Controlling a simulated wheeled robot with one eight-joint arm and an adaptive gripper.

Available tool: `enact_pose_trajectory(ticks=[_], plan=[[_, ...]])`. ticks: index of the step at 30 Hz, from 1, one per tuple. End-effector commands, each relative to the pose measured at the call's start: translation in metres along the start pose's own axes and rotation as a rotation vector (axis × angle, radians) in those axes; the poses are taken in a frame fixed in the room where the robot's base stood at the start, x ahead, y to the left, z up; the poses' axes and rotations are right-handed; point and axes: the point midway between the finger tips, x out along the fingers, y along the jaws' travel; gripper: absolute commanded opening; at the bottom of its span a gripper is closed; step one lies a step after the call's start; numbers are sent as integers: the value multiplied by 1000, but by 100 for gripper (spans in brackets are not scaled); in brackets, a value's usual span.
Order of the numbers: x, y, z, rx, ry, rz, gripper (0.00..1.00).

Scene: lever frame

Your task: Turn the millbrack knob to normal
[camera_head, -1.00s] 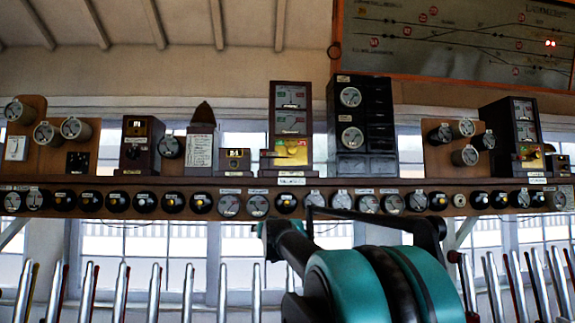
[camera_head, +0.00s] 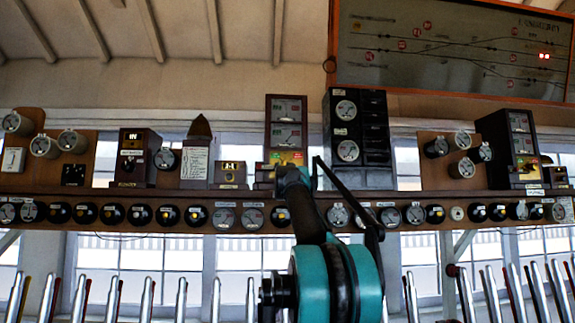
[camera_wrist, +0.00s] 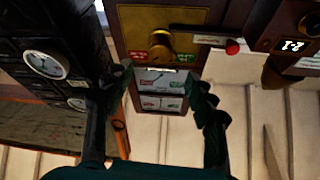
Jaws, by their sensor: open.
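A brass knob (camera_wrist: 160,50) sits on the brass plate of a tall wooden instrument (camera_head: 287,122), with small green and red labels beside it. The wrist view is upside down, and I cannot read the instrument's name or the knob's setting there. In the head view my arm's end covers most of the brass plate, and the knob is hidden. My gripper (camera_wrist: 159,73) is open and empty. Its two dark fingers stand apart on either side of the instrument's two dials (camera_wrist: 160,91), with the knob just beyond the fingertips. I see no contact.
A black cabinet with white dials (camera_head: 358,130) stands close to the right of the wooden instrument in the head view. A small box (camera_head: 230,173) is to its left. Round dials line the shelf front (camera_head: 110,196). Several metal levers (camera_head: 148,298) rise below. A track diagram (camera_head: 450,50) hangs above.

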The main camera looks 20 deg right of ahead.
Motion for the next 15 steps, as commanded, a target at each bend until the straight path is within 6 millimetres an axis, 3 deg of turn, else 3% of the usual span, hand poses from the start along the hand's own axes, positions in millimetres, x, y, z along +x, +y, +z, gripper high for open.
enact_pose_trajectory(ticks=[15], plan=[[68,0,0,0,-1,0,56]])
